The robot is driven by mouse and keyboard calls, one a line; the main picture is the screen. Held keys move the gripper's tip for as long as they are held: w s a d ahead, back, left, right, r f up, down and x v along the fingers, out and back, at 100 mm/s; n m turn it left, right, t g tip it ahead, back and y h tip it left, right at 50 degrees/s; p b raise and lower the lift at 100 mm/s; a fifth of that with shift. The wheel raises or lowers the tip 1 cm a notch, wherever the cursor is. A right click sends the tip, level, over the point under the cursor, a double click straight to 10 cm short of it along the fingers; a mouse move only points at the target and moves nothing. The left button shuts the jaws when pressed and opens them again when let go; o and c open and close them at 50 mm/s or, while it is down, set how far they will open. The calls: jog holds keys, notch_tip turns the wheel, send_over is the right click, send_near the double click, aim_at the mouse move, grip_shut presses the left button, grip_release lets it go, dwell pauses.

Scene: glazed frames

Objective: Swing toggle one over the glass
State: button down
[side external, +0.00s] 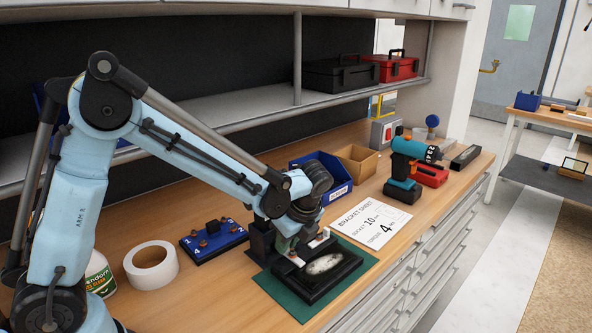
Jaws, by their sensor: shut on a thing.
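A black frame (341,280) lies flat on a dark green mat (283,297) on the bench. Its glass (324,264) shows as a pale, mottled oval in the middle. My gripper (290,248) points down at the frame's far left edge, beside the glass. It is shut on a small part there, which I take to be toggle one; the jaws and most of that part are hard to make out. A small pale piece (325,233) stands just right of the gripper at the far edge.
A paper sheet (371,218) lies right of the mat. Blue (335,185) and tan bins (357,160) stand behind, a drill (405,170) further right.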

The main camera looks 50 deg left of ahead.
aim_at(302, 264)
dwell(0.4)
jog(key=c, duration=1.1)
grip_release()
jog(key=v, duration=1.2)
jog(key=shift+d, duration=0.1)
jog(key=s+a+n+t+h, duration=0.1)
jog(key=s+n+t, duration=0.1)
jog(key=n, duration=0.4)
jog(key=s+a+f+n+t+h, duration=0.1)
jog(key=s+n+t+h, duration=0.1)
jog(key=s+n, duration=0.3)
jog(key=s+a+n+t+h, duration=0.1)
jog(key=s+n+t, duration=0.2)
jog(key=n, duration=0.4)
jog(key=shift+s+a+f, duration=0.15)
jog(key=shift+s+f, duration=0.15)
jog(key=shift+s, duration=0.1)
